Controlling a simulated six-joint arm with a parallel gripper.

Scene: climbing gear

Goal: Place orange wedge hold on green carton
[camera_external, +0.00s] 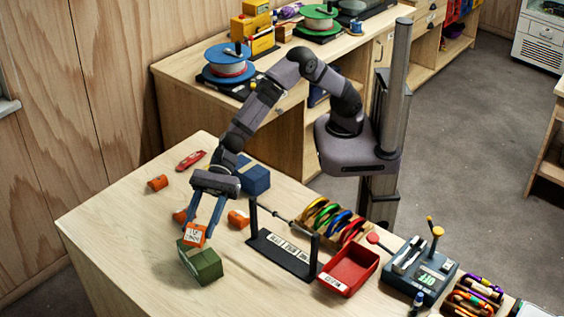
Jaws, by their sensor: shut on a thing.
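The orange wedge hold (194,235) has a white label on its face and is held between the blue fingers of my gripper (198,230). My gripper points down and is shut on the hold. The green carton (205,263) sits on the wooden table below it, with a tan strip of tape over its top. The hold is at the carton's far left top edge. I cannot tell whether it touches the carton's top or is slightly above it.
Other orange pieces (157,183) (238,219) lie nearby. A blue carton (256,180) and a red tool (190,160) are behind. A black labelled stand (282,252), a red bin (349,270) and a rack of coloured rings (335,222) stand right. The table's front left is clear.

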